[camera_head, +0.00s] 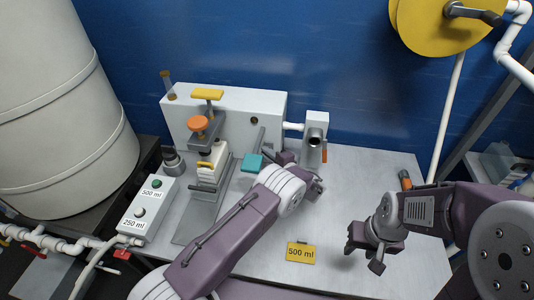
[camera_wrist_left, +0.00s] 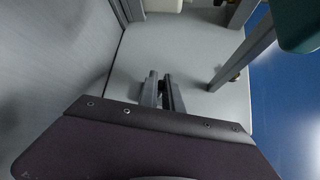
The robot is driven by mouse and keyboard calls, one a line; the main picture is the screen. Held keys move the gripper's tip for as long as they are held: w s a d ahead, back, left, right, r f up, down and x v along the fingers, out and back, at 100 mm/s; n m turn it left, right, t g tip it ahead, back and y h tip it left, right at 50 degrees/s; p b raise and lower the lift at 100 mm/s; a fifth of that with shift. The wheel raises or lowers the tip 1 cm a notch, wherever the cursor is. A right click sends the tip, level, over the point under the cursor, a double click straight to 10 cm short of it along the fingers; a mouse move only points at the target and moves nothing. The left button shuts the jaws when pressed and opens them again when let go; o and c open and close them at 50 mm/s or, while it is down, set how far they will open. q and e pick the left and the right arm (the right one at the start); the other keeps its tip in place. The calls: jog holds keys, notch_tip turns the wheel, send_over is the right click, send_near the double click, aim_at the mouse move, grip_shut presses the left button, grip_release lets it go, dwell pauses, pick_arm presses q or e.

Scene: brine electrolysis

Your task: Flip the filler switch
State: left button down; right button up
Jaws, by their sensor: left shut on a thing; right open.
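The filler unit is a white box (camera_head: 262,104) at the back of the table, with grey posts in front. I cannot tell for sure which part is its switch; a teal paddle (camera_head: 252,163) on a grey arm stands out, and its edge shows in the left wrist view (camera_wrist_left: 303,25). My left gripper (camera_head: 284,158) is just right of the paddle in the head view, partly hidden by its arm. In the wrist view its fingers (camera_wrist_left: 162,92) are close together, on something I cannot make out. My right gripper (camera_head: 362,250) is open above the table's right side.
A white bottle (camera_head: 212,163) with a yellow cap stands under an orange knob (camera_head: 197,124). A white valve block (camera_head: 316,122) stands behind. The table's middle right is clear.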

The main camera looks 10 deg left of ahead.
pick_arm(q)
jog(key=shift+w+r+m+g+h, duration=0.1)
jog(key=shift+r+m+g+h, duration=0.3)
jog(key=shift+m+g, duration=0.25)
jog(key=c, duration=1.6)
grip_release()
jog(key=shift+o, duration=0.4)
jog(key=shift+r, duration=0.1)
